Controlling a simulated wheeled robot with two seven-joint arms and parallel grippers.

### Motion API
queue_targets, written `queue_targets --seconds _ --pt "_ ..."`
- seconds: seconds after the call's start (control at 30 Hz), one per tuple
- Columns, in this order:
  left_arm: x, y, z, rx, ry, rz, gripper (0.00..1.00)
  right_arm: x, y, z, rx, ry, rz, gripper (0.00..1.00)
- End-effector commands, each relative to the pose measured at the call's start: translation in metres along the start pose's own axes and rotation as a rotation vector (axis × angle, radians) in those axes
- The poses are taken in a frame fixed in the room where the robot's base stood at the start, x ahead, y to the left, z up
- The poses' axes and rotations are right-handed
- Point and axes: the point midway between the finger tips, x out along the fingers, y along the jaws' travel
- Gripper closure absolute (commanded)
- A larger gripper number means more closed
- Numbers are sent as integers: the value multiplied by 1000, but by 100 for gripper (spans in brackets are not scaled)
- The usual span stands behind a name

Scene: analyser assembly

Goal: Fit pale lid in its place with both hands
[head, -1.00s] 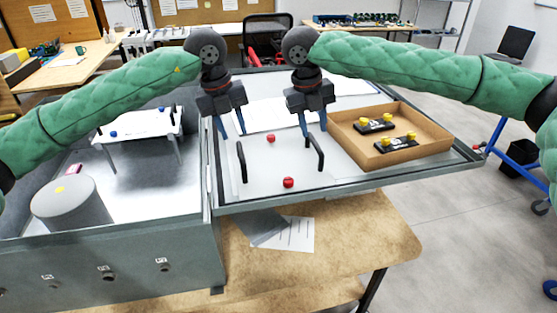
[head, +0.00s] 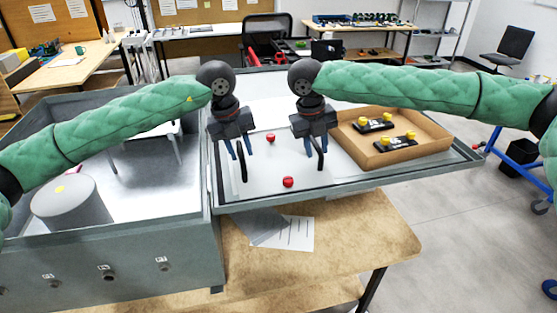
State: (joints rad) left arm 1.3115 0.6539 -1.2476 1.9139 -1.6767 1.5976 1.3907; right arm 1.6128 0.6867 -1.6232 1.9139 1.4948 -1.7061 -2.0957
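The pale lid (head: 262,163) is a flat, light panel with two black upright handles and two red knobs. It lies on the grey tray in the middle of the head view. My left gripper (head: 241,153) points down at the top of the left handle (head: 243,171), its fingers apart. My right gripper (head: 315,147) is at the right handle (head: 321,160), its fingers also apart. Each handle is partly hidden by the fingers, and I cannot tell whether they touch.
A grey open housing (head: 160,238) on the left holds a grey cylinder (head: 68,206) and a white raised plate (head: 128,157). A brown box (head: 376,164) with black and yellow parts stands right of the lid. Papers (head: 296,234) lie on the wooden table in front.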

Motion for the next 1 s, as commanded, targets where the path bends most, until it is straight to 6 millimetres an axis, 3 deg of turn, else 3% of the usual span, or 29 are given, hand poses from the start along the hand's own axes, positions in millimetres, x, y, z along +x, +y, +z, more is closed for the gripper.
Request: queue_targets --seconds 0.03,0.13,0.67,1.0 --pt "0 0 0 0 0 0 82 0 0 0 0 0 0 82" --pt "0 0 0 0 0 0 100 0 0 0 0 0 0 100" --pt "-3 0 0 0 -1 -1 100 -3 0 0 0 -1 0 100" --pt "-22 -4 0 0 -1 -1 100 -22 -4 0 0 -1 0 100"
